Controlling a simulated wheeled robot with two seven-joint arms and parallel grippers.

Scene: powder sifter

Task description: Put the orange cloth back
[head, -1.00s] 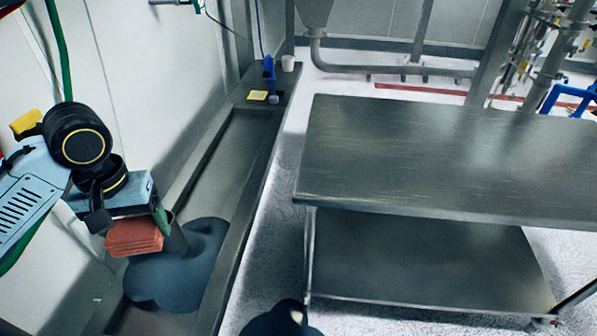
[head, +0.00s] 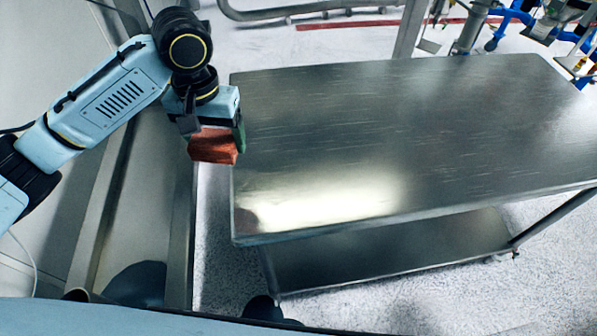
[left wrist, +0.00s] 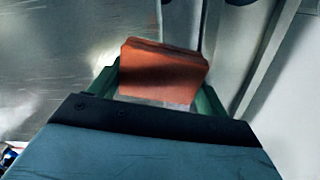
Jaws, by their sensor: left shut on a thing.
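The orange cloth (head: 212,146) is a folded, block-like stack held in my left gripper (head: 216,140). The gripper is shut on it, with a green finger showing on its right side. In the left wrist view the cloth (left wrist: 162,72) sits between the two green fingers of the left gripper (left wrist: 160,88). In the head view, the cloth appears at the left edge of the steel table (head: 400,130), overlapping its corner area. I cannot tell how far above the tabletop it is. My right gripper is not in view.
The tabletop is bare, with a lower shelf (head: 390,250) beneath. A long metal trough (head: 135,215) runs along the wall at left. Blue tubing and metal fittings (head: 510,22) stand behind the table at the back right.

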